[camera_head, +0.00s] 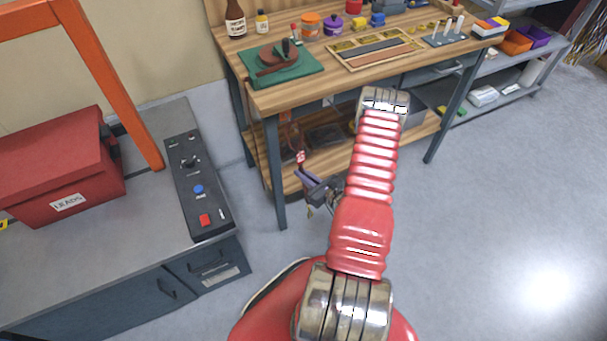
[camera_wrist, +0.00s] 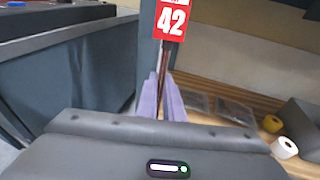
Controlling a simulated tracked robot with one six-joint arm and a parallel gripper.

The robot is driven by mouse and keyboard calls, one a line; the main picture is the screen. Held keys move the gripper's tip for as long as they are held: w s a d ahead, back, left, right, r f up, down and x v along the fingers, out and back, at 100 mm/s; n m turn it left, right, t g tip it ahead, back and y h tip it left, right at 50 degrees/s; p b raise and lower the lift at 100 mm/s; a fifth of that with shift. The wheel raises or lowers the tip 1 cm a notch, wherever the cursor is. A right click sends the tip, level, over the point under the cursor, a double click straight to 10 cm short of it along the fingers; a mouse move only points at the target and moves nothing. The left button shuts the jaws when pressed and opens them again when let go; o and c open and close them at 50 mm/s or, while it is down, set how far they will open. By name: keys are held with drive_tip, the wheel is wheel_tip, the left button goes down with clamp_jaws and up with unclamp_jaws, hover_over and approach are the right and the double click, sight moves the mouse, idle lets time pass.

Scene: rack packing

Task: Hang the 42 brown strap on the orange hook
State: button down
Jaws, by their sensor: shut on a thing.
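A red tag with a white 42 (camera_wrist: 172,20) shows upright in the wrist view, with a thin brown strap (camera_wrist: 166,58) running down from it to my gripper (camera_wrist: 162,98). The pale purple fingers are shut on the strap. In the head view my gripper (camera_head: 307,178) is beside the workbench's front left leg, at about the height of its lower shelf, and the small red tag (camera_head: 300,157) shows just above the fingers. Most of the strap is too small to follow there.
The wooden workbench (camera_head: 290,97) bears bottles, jars and a green mat (camera_head: 305,72). A grey cabinet with a red box (camera_head: 60,160) and a control panel (camera_head: 197,185) stands at left, below an orange frame (camera_head: 97,75). Open floor (camera_head: 490,220) lies to the right.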

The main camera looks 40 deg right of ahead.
idle(0.4)
drive_tip(key=c, duration=1.8)
unclamp_jaws()
drive_tip(key=shift+s, duration=0.15)
drive_tip(key=shift+s+a+r, duration=0.1)
drive_tip(key=shift+s+r, duration=0.35)
drive_tip(key=shift+s, duration=1.75)
drive_tip(key=shift+s+r, duration=0.4)
drive_tip(key=shift+s, duration=1.85)
drive_tip(key=shift+s+a+r, duration=0.1)
drive_tip(key=shift+s+r, duration=0.35)
drive_tip(key=shift+s, duration=1.75)
drive_tip(key=shift+f, duration=0.1)
